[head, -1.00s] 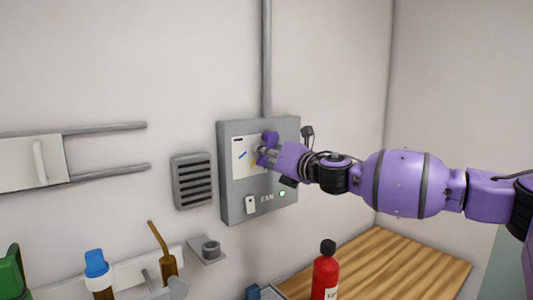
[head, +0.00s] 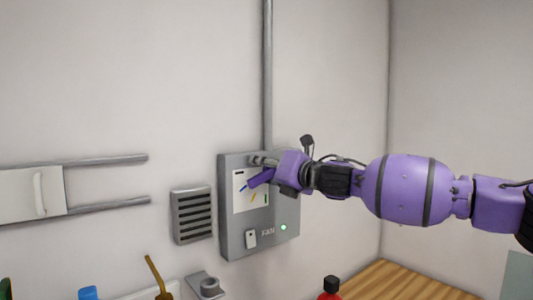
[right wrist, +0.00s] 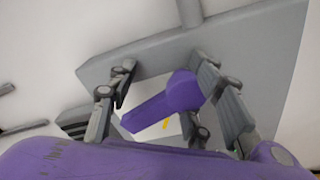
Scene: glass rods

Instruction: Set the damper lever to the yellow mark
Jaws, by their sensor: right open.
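The damper lever (head: 260,179) is a purple bar on the grey fan box (head: 229,231). It points down and left, its tip near the blue mark (head: 243,187) on the white plate. The yellow mark (head: 253,198) lies below and right of the tip. In the right wrist view the lever (right wrist: 160,112) runs from its thick hub to the lower left, with the yellow mark (right wrist: 166,124) just below it. My right gripper (head: 260,162) is open at the lever's hub end; its fingers stand apart on either side in the wrist view. My left gripper is out of view.
A vent grille (head: 192,216) is left of the box, and a conduit (head: 268,75) rises above it. A white switch (head: 250,239) and a lit green lamp (head: 283,227) are on the box's lower front. A red bottle (head: 329,293) stands below on the wooden counter (head: 385,282).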

